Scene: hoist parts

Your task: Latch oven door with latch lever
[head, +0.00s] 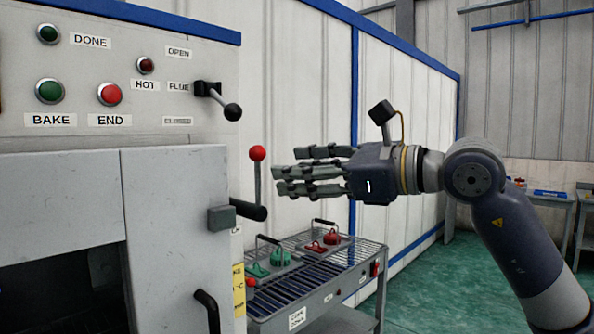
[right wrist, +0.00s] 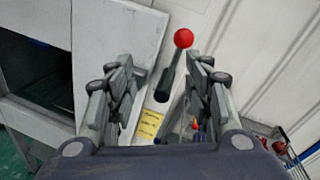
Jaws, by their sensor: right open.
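The latch lever (head: 258,180) stands upright beside the oven's right edge, a rod with a red ball on top and a dark pivot at its foot. It also shows in the right wrist view (right wrist: 171,76), in the gap between the fingers. The oven door (head: 178,225) is a grey panel with a small grey block (head: 221,217) at its right edge and a black handle (head: 208,308) below. My right gripper (head: 284,172) is open and empty, just right of the lever, its fingers pointing left. I cannot tell whether they touch it. My left gripper is not in view.
The control panel (head: 112,65) with lamps, buttons and a black flue lever (head: 225,102) is above the door. A rack table (head: 318,285) with green and red lifting parts stands below my right gripper. A white wall (head: 300,90) is behind; green floor is free at right.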

